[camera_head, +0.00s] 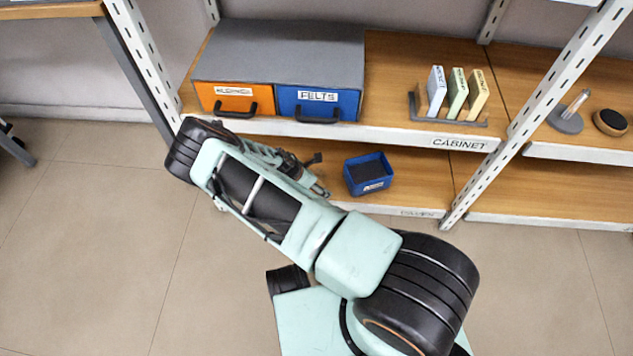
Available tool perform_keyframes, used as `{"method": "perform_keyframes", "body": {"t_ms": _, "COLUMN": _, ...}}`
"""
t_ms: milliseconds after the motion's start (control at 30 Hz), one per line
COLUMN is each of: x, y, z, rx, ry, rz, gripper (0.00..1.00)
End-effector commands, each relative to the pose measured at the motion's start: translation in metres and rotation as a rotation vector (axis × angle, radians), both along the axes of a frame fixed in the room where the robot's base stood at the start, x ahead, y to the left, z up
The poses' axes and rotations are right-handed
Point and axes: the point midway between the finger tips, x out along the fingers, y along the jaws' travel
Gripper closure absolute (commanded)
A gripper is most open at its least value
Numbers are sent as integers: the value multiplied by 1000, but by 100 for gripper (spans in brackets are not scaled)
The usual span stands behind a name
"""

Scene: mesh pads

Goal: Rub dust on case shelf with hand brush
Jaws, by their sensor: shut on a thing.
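My gripper (313,174) is at the front of the lower shelf (415,185), partly hidden behind my arm. It is shut on a small dark thing (312,159), mostly hidden, so I cannot tell clearly whether it is the hand brush. Whether the thing touches the shelf is unclear. The lower shelf is a wooden board with a white front edge, and its label is too blurred to read. No dust shows clearly on it. The upper shelf (395,95) is labelled CABINET.
A blue open bin (368,174) with a dark inside stands right of my gripper on the lower shelf. Above are an orange drawer (234,99), a blue FELTS drawer (318,103) and a rack (450,120) of upright boxes. A slotted post (540,110) rises at right.

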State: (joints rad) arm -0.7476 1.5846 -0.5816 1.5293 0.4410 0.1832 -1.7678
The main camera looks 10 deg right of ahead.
Motion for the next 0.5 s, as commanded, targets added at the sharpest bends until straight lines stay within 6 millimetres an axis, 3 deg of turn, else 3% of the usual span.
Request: {"method": "perform_keyframes", "body": {"t_ms": 500, "x": 0, "y": 0, "z": -11, "rx": 0, "ry": 0, "rz": 0, "gripper": 44}}
